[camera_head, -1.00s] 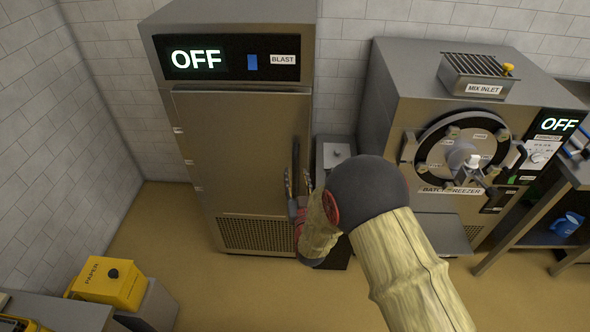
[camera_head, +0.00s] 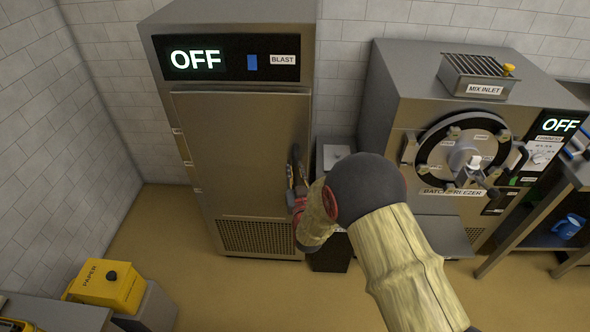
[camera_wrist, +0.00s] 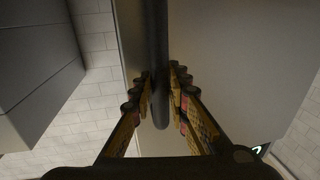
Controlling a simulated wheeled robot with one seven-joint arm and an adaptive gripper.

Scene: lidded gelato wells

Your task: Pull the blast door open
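The blast door (camera_head: 240,150) is a flat brown-grey metal panel on the tall cabinet and looks shut. Its handle (camera_head: 297,152) is a dark upright bar near the door's right edge. The handle runs down the middle of the wrist view (camera_wrist: 160,40), and its lower end shows between the fingers. My gripper (camera_head: 296,178) is at the lower part of the handle. My wrist hides part of the cabinet's right side.
The blast cabinet's panel (camera_head: 225,60) reads OFF. A batch freezer (camera_head: 405,75) stands at the right, with a dark bin (camera_head: 330,255) between the machines. A yellow paper box (camera_head: 108,285) sits front left. The floor (camera_head: 180,225) before the door is clear.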

